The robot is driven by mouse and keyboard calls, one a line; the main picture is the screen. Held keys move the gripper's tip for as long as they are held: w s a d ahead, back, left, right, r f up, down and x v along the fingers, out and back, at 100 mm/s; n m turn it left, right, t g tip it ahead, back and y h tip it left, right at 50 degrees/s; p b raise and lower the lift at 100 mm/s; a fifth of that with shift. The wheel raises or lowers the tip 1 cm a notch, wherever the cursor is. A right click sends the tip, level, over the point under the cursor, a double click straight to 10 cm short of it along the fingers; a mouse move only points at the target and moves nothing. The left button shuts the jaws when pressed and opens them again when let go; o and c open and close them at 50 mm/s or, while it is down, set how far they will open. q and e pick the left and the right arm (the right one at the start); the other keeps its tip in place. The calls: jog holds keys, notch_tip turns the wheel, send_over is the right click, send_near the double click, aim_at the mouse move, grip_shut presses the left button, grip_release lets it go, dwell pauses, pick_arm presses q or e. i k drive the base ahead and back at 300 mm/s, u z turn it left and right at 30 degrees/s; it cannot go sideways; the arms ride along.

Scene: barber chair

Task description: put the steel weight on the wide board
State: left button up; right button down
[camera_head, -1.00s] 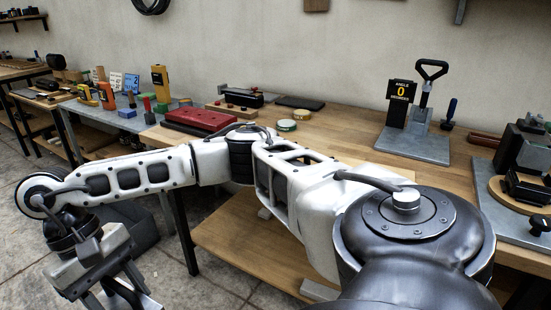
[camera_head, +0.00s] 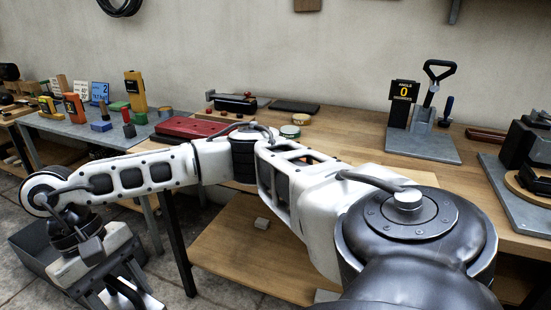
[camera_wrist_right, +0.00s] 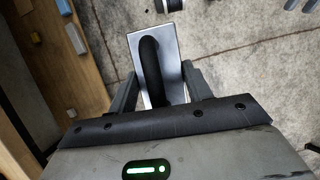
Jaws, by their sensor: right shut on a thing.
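The steel weight (camera_wrist_right: 173,62), a flat grey block with a black bar handle, sits between the fingers of my right gripper (camera_wrist_right: 158,78) in the right wrist view, over the concrete floor. The gripper is shut on it. In the head view my right arm reaches across to the left, and its gripper (camera_head: 125,282) is low at the left edge, beside the bench. The weight is barely distinguishable there. I cannot tell which surface is the wide board. My left gripper is not in view.
A wooden bench (camera_head: 350,135) holds a red case (camera_head: 190,127), an angle stand (camera_head: 425,145) and clamps at right. A grey table (camera_head: 75,130) with tools stands at left. A dark crate (camera_head: 35,245) is on the floor.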

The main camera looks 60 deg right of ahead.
aim_at(426, 185)
jog(key=z, duration=1.55)
